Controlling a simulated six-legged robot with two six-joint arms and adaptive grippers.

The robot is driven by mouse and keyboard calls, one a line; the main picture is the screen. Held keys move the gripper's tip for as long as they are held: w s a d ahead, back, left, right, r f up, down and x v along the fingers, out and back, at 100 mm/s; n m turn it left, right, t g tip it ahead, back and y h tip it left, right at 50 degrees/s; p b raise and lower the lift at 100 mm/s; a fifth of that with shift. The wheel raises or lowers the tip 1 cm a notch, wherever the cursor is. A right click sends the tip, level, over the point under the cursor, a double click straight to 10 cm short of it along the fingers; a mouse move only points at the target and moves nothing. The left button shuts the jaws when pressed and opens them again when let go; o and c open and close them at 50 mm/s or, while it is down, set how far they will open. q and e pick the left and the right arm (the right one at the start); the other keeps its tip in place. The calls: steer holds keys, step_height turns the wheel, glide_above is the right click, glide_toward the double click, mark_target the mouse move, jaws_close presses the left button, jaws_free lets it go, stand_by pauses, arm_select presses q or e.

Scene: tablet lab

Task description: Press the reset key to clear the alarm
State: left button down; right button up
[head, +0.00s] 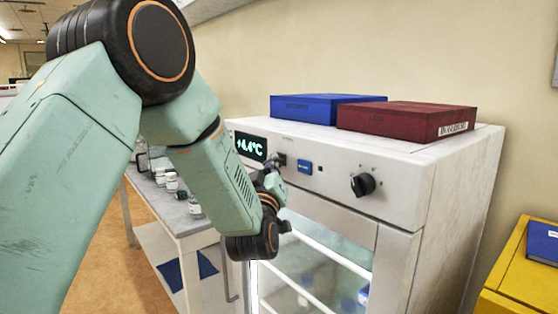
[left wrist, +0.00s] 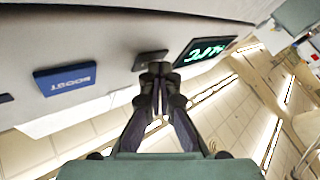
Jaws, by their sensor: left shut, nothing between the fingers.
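A white cabinet (head: 408,200) has a control panel along its upper front. A dark key (head: 282,159) sits just right of the lit display (head: 248,147), which reads +4.4°C. The dark key also shows in the left wrist view (left wrist: 150,60), between the display (left wrist: 204,49) and a blue key (left wrist: 65,79) marked BOOST. I cannot read any label on the dark key. My left gripper (head: 274,170) is shut and empty, its fingertips (left wrist: 157,70) right at the dark key and covering part of it. I cannot tell whether they touch it. My right gripper is out of view.
A blue box (head: 322,107) and a dark red box (head: 408,119) lie on top. A side table (head: 185,222) with several small jars stands left.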

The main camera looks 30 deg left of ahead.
arm_select(q)
steer(key=shift+s, duration=0.1)
stand_by(0.3)
steer(key=shift+s+a, duration=0.3)
steer(key=shift+s, duration=0.3)
steer(key=shift+s+a+p, duration=0.15)
steer(key=shift+s+a, duration=0.15)
steer(key=shift+s, duration=0.45)
steer(key=shift+s+a+p, duration=0.1)
steer(key=shift+s+a, duration=0.25)
steer(key=shift+s, duration=0.4)
steer(key=shift+s+a+p, duration=0.15)
steer(key=shift+s+a, duration=0.15)
steer(key=shift+s, duration=0.45)
